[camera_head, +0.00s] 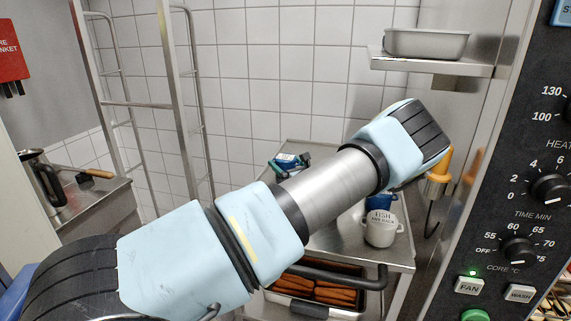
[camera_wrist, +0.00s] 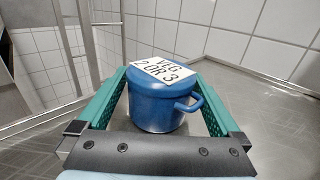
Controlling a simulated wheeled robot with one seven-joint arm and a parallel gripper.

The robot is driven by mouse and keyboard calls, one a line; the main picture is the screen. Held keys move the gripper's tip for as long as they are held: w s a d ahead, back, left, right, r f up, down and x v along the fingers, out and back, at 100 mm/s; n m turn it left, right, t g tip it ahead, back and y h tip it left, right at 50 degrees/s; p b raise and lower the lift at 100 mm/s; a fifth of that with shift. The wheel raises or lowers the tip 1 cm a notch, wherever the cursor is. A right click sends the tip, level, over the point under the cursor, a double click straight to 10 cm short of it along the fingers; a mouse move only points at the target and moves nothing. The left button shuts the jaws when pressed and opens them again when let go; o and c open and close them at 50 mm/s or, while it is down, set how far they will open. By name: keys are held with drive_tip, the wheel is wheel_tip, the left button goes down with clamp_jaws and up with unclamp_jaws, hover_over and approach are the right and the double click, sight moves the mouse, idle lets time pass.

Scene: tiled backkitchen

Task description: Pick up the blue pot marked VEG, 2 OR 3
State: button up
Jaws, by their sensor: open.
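The blue pot marked VEG, 2 OR 3 (camera_wrist: 160,103) stands on the metal table in the wrist view, with a white label on top and a side handle at its right. My gripper (camera_wrist: 155,82) is open, with one green finger on each side of the pot. Whether the fingers touch it is unclear. In the head view, the blue pot (camera_head: 286,159) shows small behind my arm, with part of my gripper (camera_head: 289,164) around it. Its lower part is hidden there.
A white pot marked FISH (camera_head: 380,229) stands nearer on the metal table (camera_head: 397,255), with a blue item (camera_head: 379,202) behind it. A shelf with a metal pan (camera_head: 425,43) hangs at upper right. An oven control panel (camera_head: 525,190) is at right, a tall rack (camera_head: 165,90) at left.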

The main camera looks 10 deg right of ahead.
drive_tip(key=shift+p+x, duration=0.35)
drive_tip(key=shift+x, duration=1.1)
drive_tip(key=shift+c, duration=0.2)
drive_tip(key=c, duration=1.4)
